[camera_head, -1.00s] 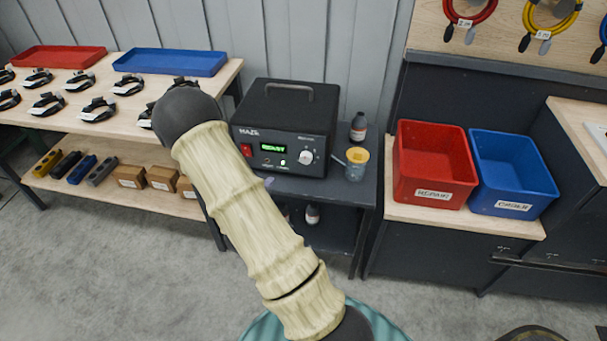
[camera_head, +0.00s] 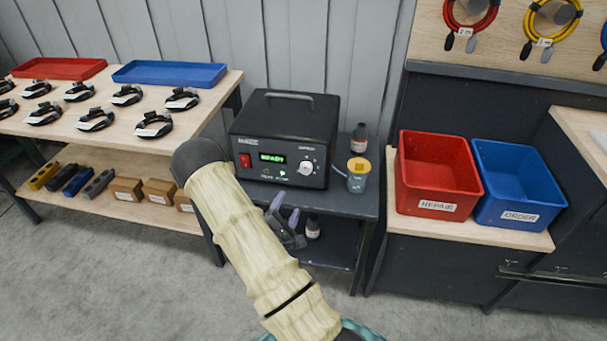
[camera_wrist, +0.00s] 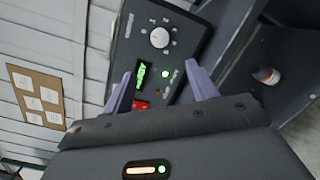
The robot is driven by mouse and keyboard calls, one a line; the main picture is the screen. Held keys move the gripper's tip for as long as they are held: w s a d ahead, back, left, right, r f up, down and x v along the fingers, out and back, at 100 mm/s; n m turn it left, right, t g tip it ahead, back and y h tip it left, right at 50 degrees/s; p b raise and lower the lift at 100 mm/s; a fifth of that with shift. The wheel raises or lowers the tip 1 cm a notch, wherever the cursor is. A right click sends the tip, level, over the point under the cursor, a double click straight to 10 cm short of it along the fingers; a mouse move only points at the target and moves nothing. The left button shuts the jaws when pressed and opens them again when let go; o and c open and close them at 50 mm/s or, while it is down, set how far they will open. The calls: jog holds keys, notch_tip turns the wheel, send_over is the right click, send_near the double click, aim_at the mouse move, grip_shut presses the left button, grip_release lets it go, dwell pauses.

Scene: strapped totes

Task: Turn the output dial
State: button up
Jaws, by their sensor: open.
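The output dial (camera_head: 306,168) is a round white knob on the right of the front panel of a black power unit (camera_head: 284,137). A green lit display (camera_head: 272,158) and a red switch (camera_head: 245,160) are to its left. In the wrist view the dial (camera_wrist: 160,37) has marks around it, and the display (camera_wrist: 140,74) is lit green. My gripper (camera_head: 282,213) is in front of and below the unit, apart from the dial. Its two purple-grey fingers (camera_wrist: 160,84) are spread with nothing between them, and the dial lies beyond their tips.
A cup (camera_head: 357,174) with a yellow top and a dark bottle (camera_head: 359,138) stand right of the unit on the dark bench (camera_head: 342,204). Red (camera_head: 432,170) and blue (camera_head: 516,178) bins are further right. A wooden table (camera_head: 190,119) with strapped devices is at left.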

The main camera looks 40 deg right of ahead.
aim_at(305, 171)
jog(key=x, duration=1.5)
jog(key=c, duration=0.9)
jog(key=shift+d, duration=0.1)
jog(key=shift+c, duration=0.4)
